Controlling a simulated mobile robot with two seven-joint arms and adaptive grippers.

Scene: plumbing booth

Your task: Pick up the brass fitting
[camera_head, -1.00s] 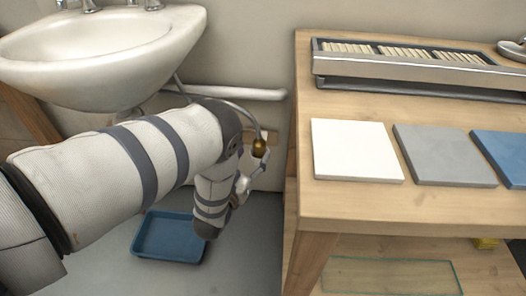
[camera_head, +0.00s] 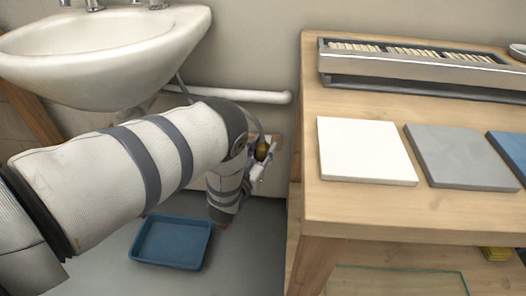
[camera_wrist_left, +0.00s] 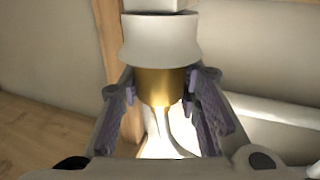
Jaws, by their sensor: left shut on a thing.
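The brass fitting (camera_head: 263,151) shows as a small golden piece in front of the wall, left of the workbench. In the left wrist view the brass fitting (camera_wrist_left: 158,88) is a golden band between my two finger pads. A pale flared piece (camera_wrist_left: 160,40) lies directly beyond it; I cannot tell whether the two are joined. My left gripper (camera_wrist_left: 166,84) is shut on the fitting. In the head view my left gripper (camera_head: 262,163) is partly hidden by its own arm. My right gripper is not in view.
The white sink (camera_head: 100,55) is at upper left, with a white pipe (camera_head: 255,96) along the wall. A blue tray (camera_head: 172,243) lies on the floor. The wooden workbench (camera_head: 345,212) stands close on the right, bearing white, grey and blue tiles and a rack.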

